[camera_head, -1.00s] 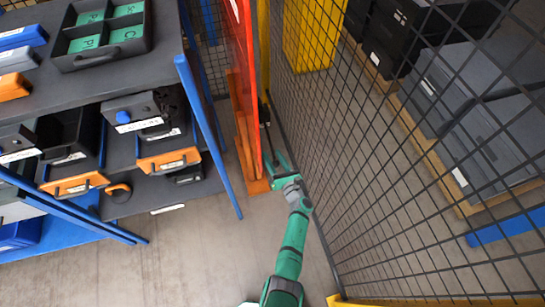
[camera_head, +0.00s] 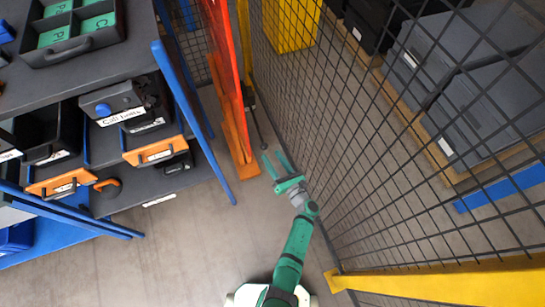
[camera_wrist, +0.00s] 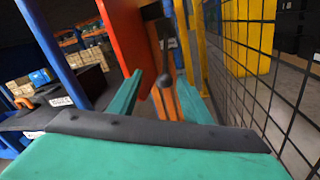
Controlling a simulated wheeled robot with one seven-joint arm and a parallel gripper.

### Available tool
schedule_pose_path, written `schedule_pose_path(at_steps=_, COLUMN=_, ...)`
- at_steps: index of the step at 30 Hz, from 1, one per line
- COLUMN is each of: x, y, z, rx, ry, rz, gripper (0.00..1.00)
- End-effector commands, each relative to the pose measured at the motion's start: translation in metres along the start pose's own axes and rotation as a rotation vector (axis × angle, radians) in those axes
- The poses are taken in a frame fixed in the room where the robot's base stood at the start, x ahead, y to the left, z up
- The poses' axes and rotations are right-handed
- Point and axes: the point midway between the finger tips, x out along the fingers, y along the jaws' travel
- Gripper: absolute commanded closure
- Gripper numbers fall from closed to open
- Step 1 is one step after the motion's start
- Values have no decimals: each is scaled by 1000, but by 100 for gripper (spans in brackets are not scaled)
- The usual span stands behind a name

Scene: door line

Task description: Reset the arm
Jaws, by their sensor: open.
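My green gripper (camera_head: 274,163) is open and empty in the head view, at the end of my extended green arm. Its two fingers also show in the wrist view (camera_wrist: 160,100), spread apart with nothing between them. Ahead of it stands the orange-red door panel (camera_head: 222,50), which seems to be ajar beside the yellow post (camera_head: 244,40). A dark handle bar (camera_wrist: 170,42) hangs on the door, beyond the fingertips in the wrist view. The gripper is apart from the door and the handle.
A black mesh fence (camera_head: 345,140) runs close along the right of my arm, with a yellow rail (camera_head: 440,285) near the front. A blue-framed shelf (camera_head: 185,95) with bins stands at left. Grey boxes (camera_head: 480,110) lie behind the fence. Bare floor (camera_head: 170,250) is free at lower left.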

Motion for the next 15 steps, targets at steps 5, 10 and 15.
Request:
schedule_pose_path(at_steps=5, x=0, y=0, z=0, rx=0, ry=0, rz=0, gripper=56)
schedule_pose_path(at_steps=10, x=0, y=0, z=0, rx=1, ry=0, rz=0, gripper=56)
schedule_pose_path(at_steps=15, x=-9, y=9, z=-2, rx=62, ry=-18, rz=-17, gripper=56)
